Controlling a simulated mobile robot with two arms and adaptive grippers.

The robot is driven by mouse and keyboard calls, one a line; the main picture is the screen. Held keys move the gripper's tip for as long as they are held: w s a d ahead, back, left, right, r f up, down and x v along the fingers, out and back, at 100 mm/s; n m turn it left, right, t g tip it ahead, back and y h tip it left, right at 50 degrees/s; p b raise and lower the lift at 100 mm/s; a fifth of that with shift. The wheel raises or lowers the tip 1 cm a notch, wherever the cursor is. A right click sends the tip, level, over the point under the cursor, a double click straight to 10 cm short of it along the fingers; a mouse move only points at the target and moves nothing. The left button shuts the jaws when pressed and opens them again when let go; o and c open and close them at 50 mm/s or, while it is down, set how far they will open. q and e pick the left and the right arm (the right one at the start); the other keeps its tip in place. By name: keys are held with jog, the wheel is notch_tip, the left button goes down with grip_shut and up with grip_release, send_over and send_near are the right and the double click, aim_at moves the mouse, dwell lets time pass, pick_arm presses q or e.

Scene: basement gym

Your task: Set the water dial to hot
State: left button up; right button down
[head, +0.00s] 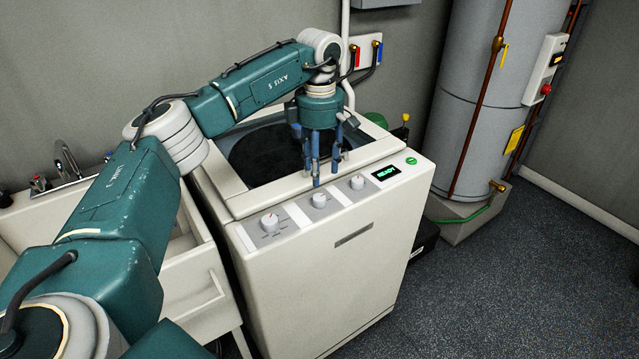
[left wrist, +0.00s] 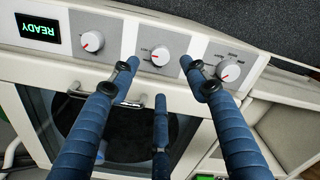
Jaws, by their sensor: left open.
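The washer (head: 345,265) has three dials on its sloped panel; the printed labels are too small to read. The middle dial (head: 319,200) is also central in the left wrist view (left wrist: 161,56), with a red mark on its knob. The left dial (head: 269,221) and right dial (head: 357,183) flank it; in the left wrist view they swap sides. My left gripper (head: 323,170) has blue fingers spread open, pointing down above the lid's front edge, just behind the middle dial. In the left wrist view two fingertips (left wrist: 159,64) lie either side of that dial, and nothing is held. My right gripper is out of view.
A display (head: 386,173) reads READY, beside a green button (head: 411,160). The glass lid (head: 262,152) is closed behind the panel. A sink (head: 185,285) stands at left, a grey tank (head: 490,90) at right. The floor (head: 500,270) ahead right is clear.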

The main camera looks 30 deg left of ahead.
pick_arm(q)
notch_tip(320, 180, up, 4)
jog(key=shift+f, duration=0.1)
dwell(0.5)
